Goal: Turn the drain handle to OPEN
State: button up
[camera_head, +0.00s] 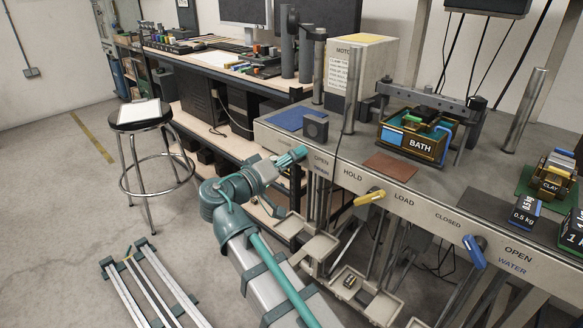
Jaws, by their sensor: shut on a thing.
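My gripper (293,156) reaches the front edge of the bench at the left end, between a small, hard-to-read label and the OPEN label (321,161) with DRAIN under it. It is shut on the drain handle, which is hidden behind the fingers. I cannot tell the handle's exact angle.
A yellow handle (370,198) sits between HOLD and LOAD. A blue handle (474,252) hangs between CLOSED and OPEN for WATER. The BATH box (412,152) stands on the bench (352,145). Pale trays (305,238) are below. A stool (142,122) stands left.

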jog(key=shift+m+b, duration=0.35)
jog(key=shift+m, duration=0.15)
jog(key=o, duration=1.2)
jog(key=shift+c, duration=0.2)
jog(key=shift+s, duration=0.1)
jog(key=v, duration=1.2)
